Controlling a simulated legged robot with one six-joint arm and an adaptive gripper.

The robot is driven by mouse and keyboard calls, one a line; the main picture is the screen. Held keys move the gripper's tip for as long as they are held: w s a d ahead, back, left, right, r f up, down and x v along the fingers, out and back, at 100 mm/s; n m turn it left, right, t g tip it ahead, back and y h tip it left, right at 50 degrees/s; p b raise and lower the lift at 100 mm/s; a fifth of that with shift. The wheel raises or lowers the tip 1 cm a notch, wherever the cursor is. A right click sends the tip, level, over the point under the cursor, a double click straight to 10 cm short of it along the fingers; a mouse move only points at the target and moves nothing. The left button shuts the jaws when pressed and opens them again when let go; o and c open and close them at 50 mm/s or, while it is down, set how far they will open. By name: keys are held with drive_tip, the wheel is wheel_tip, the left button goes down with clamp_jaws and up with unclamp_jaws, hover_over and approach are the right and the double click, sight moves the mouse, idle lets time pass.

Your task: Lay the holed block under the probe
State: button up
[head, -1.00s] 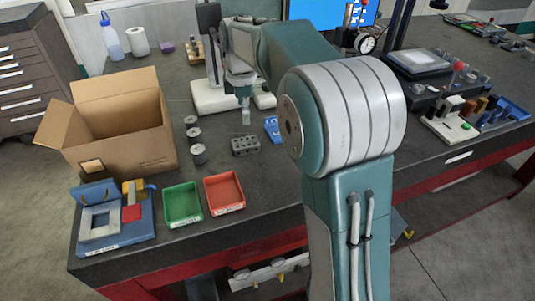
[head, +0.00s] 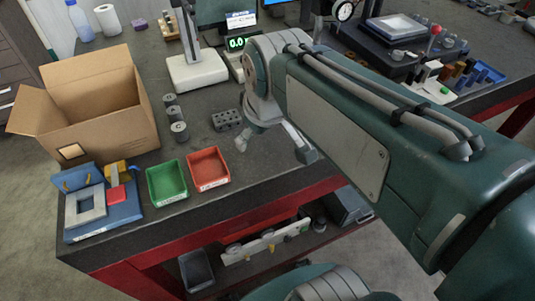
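The holed block (head: 226,120) is a small dark grey block with several round holes in its top. It lies flat on the dark bench top, just left of my wrist, in the head view. My gripper (head: 301,148) is right of the block and apart from it, partly hidden by my arm; its finger opening does not show clearly. A measuring stand with a light base (head: 197,72) and a dark upright column stands behind the block, beside a green digital readout (head: 236,43). The stand's top is cut off by the frame, and I cannot make out a probe tip on it.
An open cardboard box (head: 100,125), a blue fixture (head: 110,215), a green bin (head: 166,183) and a red bin (head: 208,169) occupy the left front. Several grey cylinders (head: 178,131) stand left of the block. A dial gauge (head: 345,10) and a plate (head: 398,27) are at back right.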

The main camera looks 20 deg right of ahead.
drive_tip(key=s+f+m+t, duration=0.1)
drive_tip(key=s+f+m, duration=0.25)
drive_tip(key=s, duration=0.25)
drive_tip(key=w+r+n+g, duration=0.1)
drive_tip(key=w+r+n, duration=0.25)
drive_tip(key=w, duration=0.35)
drive_tip(key=n+g+h, duration=0.3)
drive_tip(key=n+g, duration=0.2)
drive_tip(key=n, duration=0.8)
approach(224, 117)
drive_tip(key=x, duration=1)
drive_tip(key=shift+s+f, duration=0.1)
drive_tip(key=shift+c, duration=0.3)
drive_tip(key=c, duration=1.2)
